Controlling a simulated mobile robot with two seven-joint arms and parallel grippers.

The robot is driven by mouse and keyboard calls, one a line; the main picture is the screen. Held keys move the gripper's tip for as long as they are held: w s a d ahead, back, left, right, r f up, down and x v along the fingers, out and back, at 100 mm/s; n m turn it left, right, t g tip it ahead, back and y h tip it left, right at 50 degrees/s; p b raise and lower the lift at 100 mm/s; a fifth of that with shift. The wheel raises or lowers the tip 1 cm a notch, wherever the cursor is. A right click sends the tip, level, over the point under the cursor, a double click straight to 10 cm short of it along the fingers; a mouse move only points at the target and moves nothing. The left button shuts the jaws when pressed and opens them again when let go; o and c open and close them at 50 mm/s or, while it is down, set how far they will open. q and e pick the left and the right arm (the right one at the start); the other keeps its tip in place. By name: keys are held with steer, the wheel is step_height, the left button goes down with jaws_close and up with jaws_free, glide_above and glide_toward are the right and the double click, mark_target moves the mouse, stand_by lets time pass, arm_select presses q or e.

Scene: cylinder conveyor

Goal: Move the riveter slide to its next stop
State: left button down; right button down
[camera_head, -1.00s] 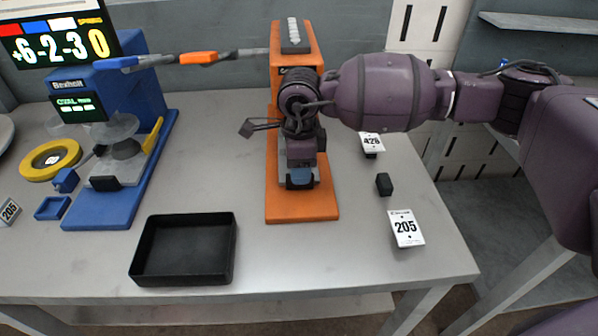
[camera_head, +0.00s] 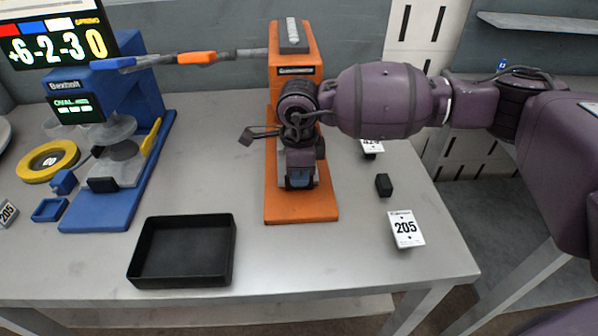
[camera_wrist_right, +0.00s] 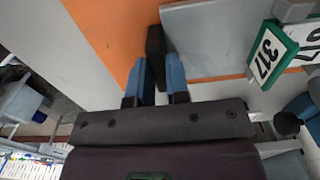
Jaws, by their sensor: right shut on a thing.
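The riveter (camera_head: 292,71) is the orange machine standing near the back middle of the table, on a long orange base (camera_head: 300,208). Its grey slide is mostly hidden under my right gripper (camera_head: 299,180) in the head view. In the wrist view the grey slide plate (camera_wrist_right: 215,42) lies on the orange base, with a black handle (camera_wrist_right: 155,45) at its edge. My right gripper (camera_wrist_right: 157,82) has its blue fingers shut on this handle, one on each side. My left gripper is not in view.
A black tray (camera_head: 135,262) stands front left of the riveter. A blue machine (camera_head: 132,90) with a yellow ring (camera_head: 31,168) beside it is further left.

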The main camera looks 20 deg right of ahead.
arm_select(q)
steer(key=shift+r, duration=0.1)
